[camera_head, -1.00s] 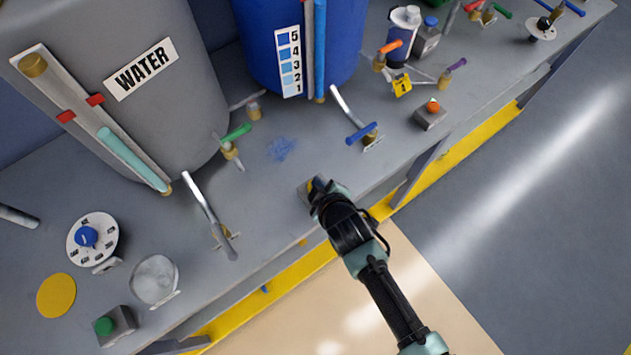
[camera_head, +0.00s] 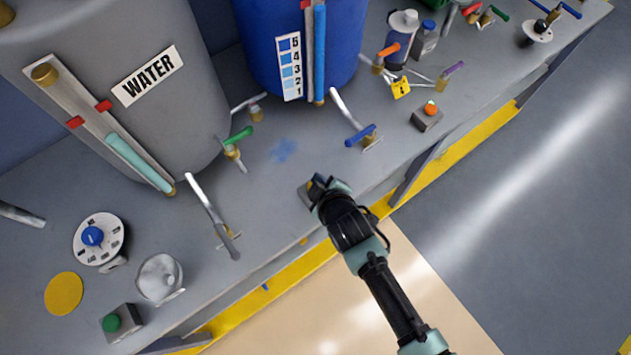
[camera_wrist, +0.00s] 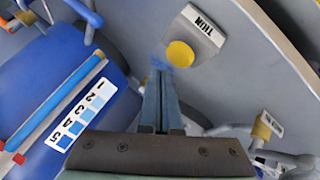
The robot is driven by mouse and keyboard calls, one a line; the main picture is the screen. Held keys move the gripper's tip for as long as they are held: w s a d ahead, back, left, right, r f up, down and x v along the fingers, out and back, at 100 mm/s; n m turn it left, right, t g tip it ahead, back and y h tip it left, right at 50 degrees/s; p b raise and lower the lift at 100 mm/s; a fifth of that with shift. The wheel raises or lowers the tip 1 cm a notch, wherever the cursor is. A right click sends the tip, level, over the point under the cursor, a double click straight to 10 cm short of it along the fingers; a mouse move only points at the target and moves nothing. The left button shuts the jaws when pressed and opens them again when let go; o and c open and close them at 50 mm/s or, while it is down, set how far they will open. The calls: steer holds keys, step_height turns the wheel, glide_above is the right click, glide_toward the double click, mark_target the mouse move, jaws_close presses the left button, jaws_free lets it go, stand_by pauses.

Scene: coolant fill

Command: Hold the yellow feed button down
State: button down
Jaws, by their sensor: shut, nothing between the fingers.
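The yellow feed button (camera_wrist: 181,54) is a round knob on a small grey box (camera_wrist: 205,28) with a lettered label, in the wrist view. In the head view the box (camera_head: 304,193) shows at the bench's front edge, mostly hidden by my gripper. My gripper (camera_wrist: 159,74) is shut and empty, its fingers pointing toward the bench. In the wrist view the fingertips appear just to the left of and below the button. I cannot tell whether they touch it or whether it is pressed.
A blue drum (camera_head: 263,65) and a grey WATER tank (camera_head: 200,100) stand behind. A blue-handled tap (camera_head: 360,135) is to the right, and a metal spout (camera_head: 208,212) to the left. A blue stain (camera_head: 284,150) marks the bench. An orange button (camera_head: 430,109) and green button (camera_head: 112,322) stand farther away.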

step_height(320, 180, up, 4)
steer(key=p, duration=0.3)
steer(key=shift+r, duration=0.15)
stand_by(0.3)
